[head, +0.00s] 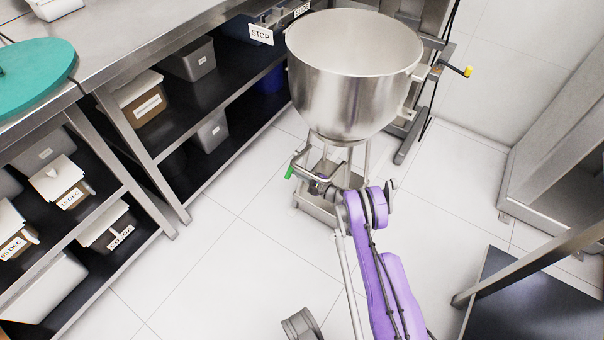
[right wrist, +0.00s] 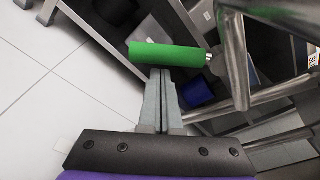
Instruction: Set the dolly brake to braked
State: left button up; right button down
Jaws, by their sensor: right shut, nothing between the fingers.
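The green brake grip (head: 289,173) shows at the left side of the dolly (head: 318,208), low under the mixing bowl. In the right wrist view the green grip (right wrist: 165,55) is a cylinder lying crosswise just beyond my fingertips. My right gripper (head: 305,178) reaches in low beside the dolly frame. In the right wrist view its two fingers (right wrist: 160,78) are together with nothing between them. The tips are at the near side of the green grip; I cannot tell if they touch it. My left gripper is not in view.
The large steel bowl (head: 350,85) stands above the dolly, close over my right arm. Steel shelving (head: 150,165) with bins lines the left. A yellow-tipped handle (head: 467,72) sticks out at the right of the mixer. The white floor (head: 240,265) is clear left of the dolly.

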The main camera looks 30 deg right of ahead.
aim_at(291, 173)
jog(key=shift+s+a+r, duration=0.15)
jog(key=shift+a, duration=0.1)
jog(key=a+m, duration=0.1)
jog(key=a+r+m+b, duration=0.1)
jog(key=m, duration=0.1)
jog(key=shift+s+r, duration=0.3)
jog(key=shift+s, duration=0.1)
jog(key=shift+s+a+r, duration=0.1)
jog(key=shift+a+r, duration=0.05)
jog(key=shift+r, duration=0.1)
jog(key=shift+f+b, duration=0.1)
jog(key=shift+b, duration=0.2)
